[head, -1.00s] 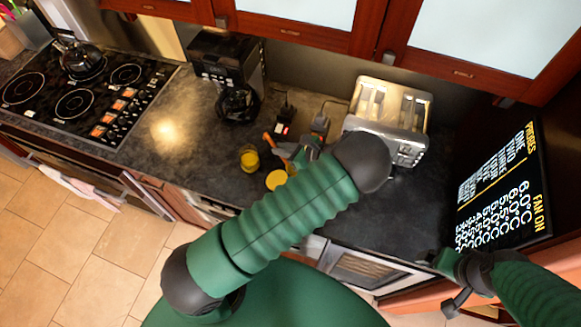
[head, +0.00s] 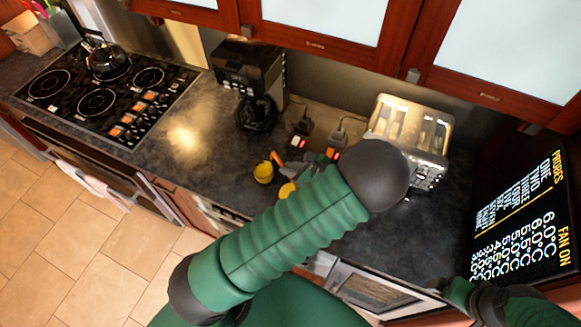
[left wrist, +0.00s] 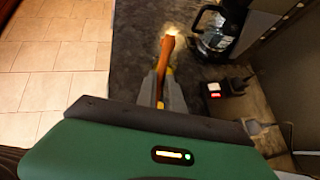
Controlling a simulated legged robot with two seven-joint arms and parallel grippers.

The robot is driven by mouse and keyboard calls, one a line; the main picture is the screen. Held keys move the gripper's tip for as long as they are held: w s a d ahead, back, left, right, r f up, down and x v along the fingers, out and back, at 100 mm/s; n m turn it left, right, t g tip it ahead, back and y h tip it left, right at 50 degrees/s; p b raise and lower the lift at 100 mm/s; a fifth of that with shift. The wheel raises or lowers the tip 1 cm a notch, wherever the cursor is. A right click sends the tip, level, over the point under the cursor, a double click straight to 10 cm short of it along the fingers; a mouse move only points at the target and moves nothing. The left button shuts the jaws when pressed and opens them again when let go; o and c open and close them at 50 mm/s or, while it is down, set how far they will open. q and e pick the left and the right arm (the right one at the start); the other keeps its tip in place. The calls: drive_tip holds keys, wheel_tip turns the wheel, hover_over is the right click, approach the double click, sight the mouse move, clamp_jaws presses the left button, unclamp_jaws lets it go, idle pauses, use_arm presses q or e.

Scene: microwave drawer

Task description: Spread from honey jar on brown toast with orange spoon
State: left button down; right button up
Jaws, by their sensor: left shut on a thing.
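My left gripper (left wrist: 162,92) is shut on the orange spoon (left wrist: 168,52), which sticks out ahead between its fingers. In the head view the orange spoon (head: 277,159) shows beside a small yellow jar (head: 263,172), which looks like the honey jar. I cannot tell whether the spoon touches the jar. A second yellow round thing (head: 287,190) is partly hidden behind my left arm. I cannot make out the brown toast.
A silver toaster (head: 408,125) stands at the back right of the dark counter (head: 175,150). A coffee maker (head: 248,85) and plugged sockets (head: 302,128) are at the back. A hob with a kettle (head: 103,60) is at the left. Counter left of the jar is clear.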

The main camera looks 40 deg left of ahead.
use_arm(q)
wheel_tip(320, 180, down, 7)
drive_tip(key=b, duration=0.4)
drive_tip(key=shift+r, duration=0.15)
drive_tip(key=shift+f+b, duration=1)
drive_tip(key=shift+f, duration=0.2)
idle(1.2)
drive_tip(key=shift+r, duration=0.1)
drive_tip(key=shift+r, duration=0.1)
drive_tip(key=shift+f, duration=0.2)
drive_tip(key=shift+d, duration=0.1)
